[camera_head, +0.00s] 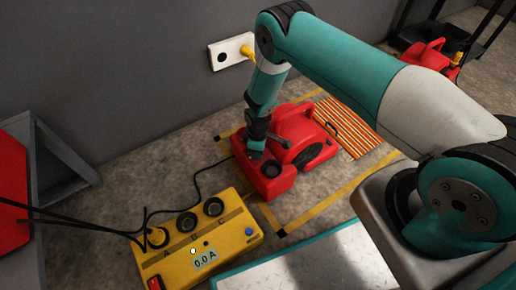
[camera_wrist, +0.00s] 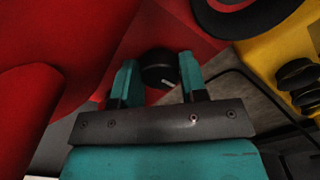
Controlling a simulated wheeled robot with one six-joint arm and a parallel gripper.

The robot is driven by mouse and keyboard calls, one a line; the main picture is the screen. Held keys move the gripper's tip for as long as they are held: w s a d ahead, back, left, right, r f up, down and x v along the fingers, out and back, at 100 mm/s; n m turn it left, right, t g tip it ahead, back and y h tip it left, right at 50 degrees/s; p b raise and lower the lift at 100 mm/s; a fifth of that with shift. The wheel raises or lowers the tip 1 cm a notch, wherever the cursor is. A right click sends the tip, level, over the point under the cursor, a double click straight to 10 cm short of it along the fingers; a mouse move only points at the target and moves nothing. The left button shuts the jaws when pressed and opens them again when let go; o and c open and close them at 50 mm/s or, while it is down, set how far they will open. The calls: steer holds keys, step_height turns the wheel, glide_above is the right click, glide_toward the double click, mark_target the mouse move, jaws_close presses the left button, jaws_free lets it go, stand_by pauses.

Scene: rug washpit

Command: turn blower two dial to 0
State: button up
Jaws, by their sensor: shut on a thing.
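The red blower (camera_head: 298,128) stands on the floor inside yellow tape lines, below the wall socket. No number is readable on it. Its dial (camera_wrist: 157,66) is a small black knob with a white pointer mark, which points to the lower right in the wrist view. No scale can be read around it. My gripper (camera_wrist: 158,78) reaches down to the blower and is shut on the dial, one teal finger on each side. In the head view my gripper (camera_head: 257,150) hides the dial.
A yellow power box (camera_head: 205,240) with black sockets, cables and a display reading 0.0 A stands at the front left. A wall socket (camera_head: 232,52) holds a yellow plug. An orange striped mat (camera_head: 347,127) lies right of the blower. Another red machine (camera_head: 428,56) stands at the back right.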

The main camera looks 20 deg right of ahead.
steer(key=shift+w+a, duration=0.1)
steer(key=shift+a, duration=0.05)
steer(key=o, duration=0.9)
step_height(320, 180, up, 17)
steer(key=p, duration=0.6)
steer(key=shift+r+p, duration=0.2)
steer(key=shift+p, duration=0.2)
